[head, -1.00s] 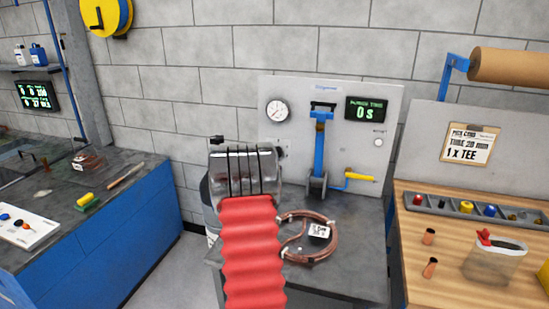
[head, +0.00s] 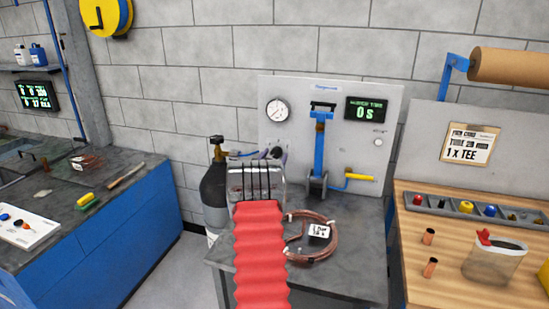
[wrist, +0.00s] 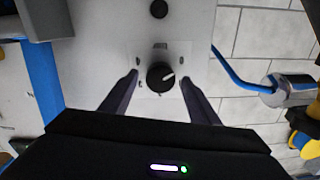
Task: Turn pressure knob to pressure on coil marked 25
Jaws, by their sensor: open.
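The black pressure knob (wrist: 160,77) with a white pointer mark shows in the wrist view, on a pale plate with small marks. My gripper (wrist: 159,74) is open, its two dark fingers on either side of the knob in the picture, with gaps on both sides. I cannot tell how deep the fingertips reach. In the head view my arm hides the fingertips. The round pressure gauge (head: 277,110) is on the upright panel; its needle is too small to read. The copper coil (head: 334,243) lies on the bench with a white tag (head: 319,231), its writing unclear.
A gas cylinder (head: 213,190) stands left of the panel (head: 345,135); a blue hose (wrist: 228,68) shows in the wrist view. A blue lever press (head: 319,150) and yellow handle (head: 360,177) are right of my arm. The timer display (head: 366,110) reads 0 s.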

